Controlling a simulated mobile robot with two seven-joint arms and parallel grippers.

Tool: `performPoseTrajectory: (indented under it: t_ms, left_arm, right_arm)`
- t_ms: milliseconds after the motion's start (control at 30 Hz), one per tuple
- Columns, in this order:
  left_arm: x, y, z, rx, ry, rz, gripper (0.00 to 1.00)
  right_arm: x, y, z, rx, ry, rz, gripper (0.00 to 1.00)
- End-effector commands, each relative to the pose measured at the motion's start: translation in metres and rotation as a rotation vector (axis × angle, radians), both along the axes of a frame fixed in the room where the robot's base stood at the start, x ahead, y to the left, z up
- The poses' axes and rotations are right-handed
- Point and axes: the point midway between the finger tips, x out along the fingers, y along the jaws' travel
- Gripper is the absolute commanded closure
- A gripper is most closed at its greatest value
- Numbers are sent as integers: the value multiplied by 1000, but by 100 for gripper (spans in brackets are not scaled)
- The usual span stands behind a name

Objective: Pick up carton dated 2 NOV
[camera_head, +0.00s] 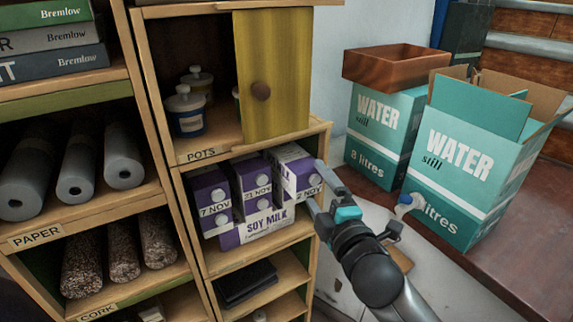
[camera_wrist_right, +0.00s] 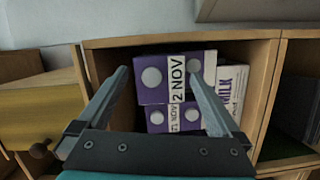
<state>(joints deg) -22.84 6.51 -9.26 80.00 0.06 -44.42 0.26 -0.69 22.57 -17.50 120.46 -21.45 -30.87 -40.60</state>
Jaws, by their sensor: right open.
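The purple-and-white carton dated 2 NOV (camera_head: 290,163) is at the right end of a group of soy milk cartons on the middle shelf. Its cap and date label face out. Beside it are the carton dated 21 NOV (camera_head: 252,181) and a carton whose label reads 7 NOV (camera_head: 208,192). My right gripper (camera_head: 316,184) is open in front of the 2 NOV carton. In the right wrist view, the 2 NOV label (camera_wrist_right: 178,80) shows between the open fingers (camera_wrist_right: 159,72), with nothing gripped. My left gripper is not in view.
A yellow door (camera_head: 272,75) with a round knob partly covers the pots compartment above. The right shelf side (camera_head: 318,150) stands close to my gripper. Two WATER boxes (camera_head: 462,165) (camera_head: 380,130) stand at the right, one under a brown tray (camera_head: 392,70).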

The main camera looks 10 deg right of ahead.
Motion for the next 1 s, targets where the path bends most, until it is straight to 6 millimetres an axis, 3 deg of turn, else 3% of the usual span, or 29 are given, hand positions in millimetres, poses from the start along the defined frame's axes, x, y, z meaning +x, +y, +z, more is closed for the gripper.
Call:
performPoseTrajectory:
  t_ms: [200,467,1000]
  left_arm:
    - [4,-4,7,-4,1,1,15]
    - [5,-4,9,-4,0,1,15]
    - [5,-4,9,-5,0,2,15]
  right_arm:
    - [16,2,-1,1,0,1,0]
    - [17,3,-1,1,1,1,0]
    - [16,3,-1,2,1,1,60]
